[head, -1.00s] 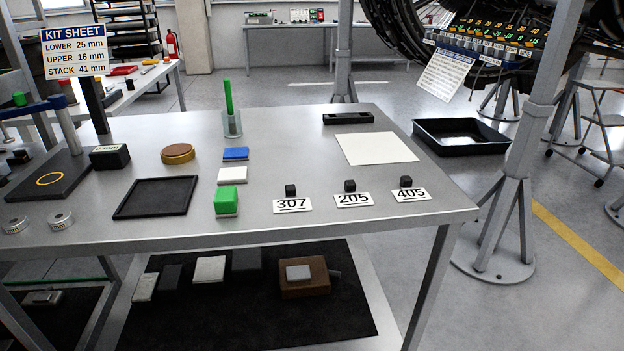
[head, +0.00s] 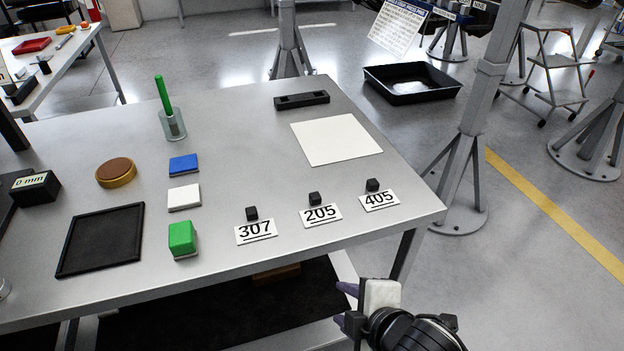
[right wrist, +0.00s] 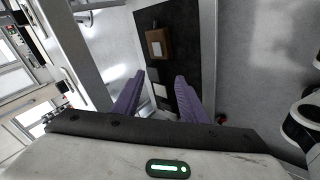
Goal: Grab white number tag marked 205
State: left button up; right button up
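The white number tag marked 205 (head: 321,215) lies on the grey metal table, near its front right part, with a small black block (head: 315,198) at its back edge. It sits between the white tag marked 307 (head: 256,232) and the white tag marked 405 (head: 379,201), each with its own black block. My right gripper (head: 345,304) is in front of the table's front edge, below and to the right of the tags. In the right wrist view its two purple fingers (right wrist: 155,98) are apart with nothing between them. My left gripper is not in view.
A white sheet (head: 336,139) and a black bar (head: 301,100) lie behind the tags. Green (head: 182,238), white and blue blocks stand to the left, near a black tray (head: 101,239). The table's front edge and leg are close to my right gripper.

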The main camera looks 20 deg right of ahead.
jog(key=w+r+n, duration=0.1)
jog(key=r+n, duration=0.2)
jog(key=w+r+n+t, duration=0.1)
jog(key=w+r+n, duration=0.1)
jog(key=r+n, duration=0.1)
jog(key=w+r+n+t, duration=0.1)
jog(key=r+n, duration=0.2)
jog(key=n, duration=0.1)
jog(key=shift+w+a+r+n+h+p, duration=0.1)
jog(key=shift+w+r+n+h+p, duration=0.2)
jog(key=shift+w+h, duration=0.1)
jog(key=n+t, duration=0.3)
jog(key=n, duration=0.8)
send_near(317, 199)
jog(key=x, duration=0.3)
jog(key=shift+w+a, duration=0.25)
jog(key=shift+w, duration=0.15)
jog(key=x, duration=0.5)
jog(key=shift+w+d+f, duration=0.2)
jog(key=shift+w+f, duration=0.05)
jog(key=shift+f, duration=0.05)
grip_shut()
